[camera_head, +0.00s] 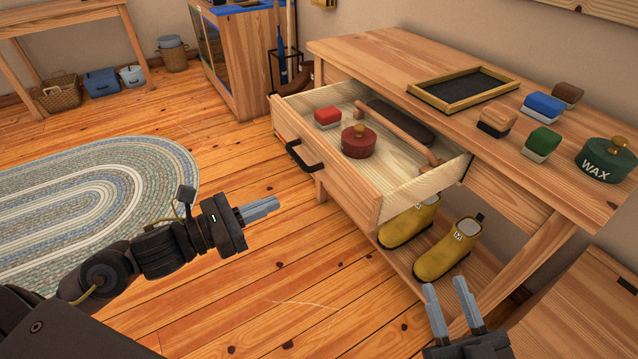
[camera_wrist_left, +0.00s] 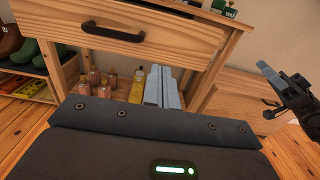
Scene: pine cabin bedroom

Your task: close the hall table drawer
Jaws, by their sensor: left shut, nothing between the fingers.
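The hall table (camera_head: 395,50) stands at the right, and its drawer (camera_head: 325,157) is pulled well out. A black bar handle (camera_head: 305,157) is on the drawer front; it also shows in the left wrist view (camera_wrist_left: 112,33). Inside lie a red-topped brush (camera_head: 328,116), a dark red tin (camera_head: 359,142) and a long wooden-handled brush (camera_head: 398,130). My left gripper (camera_head: 262,208) is shut and empty, in front of and below the drawer front, apart from it. My right gripper (camera_head: 450,298) is open and empty, near the boots at lower right.
A framed dark tray (camera_head: 462,88), several small brushes and a green wax tin (camera_head: 606,160) are on the tabletop. Yellow boots (camera_head: 447,249) stand on the shelf below. An oval rug (camera_head: 90,205) lies at left. The floor before the drawer is clear.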

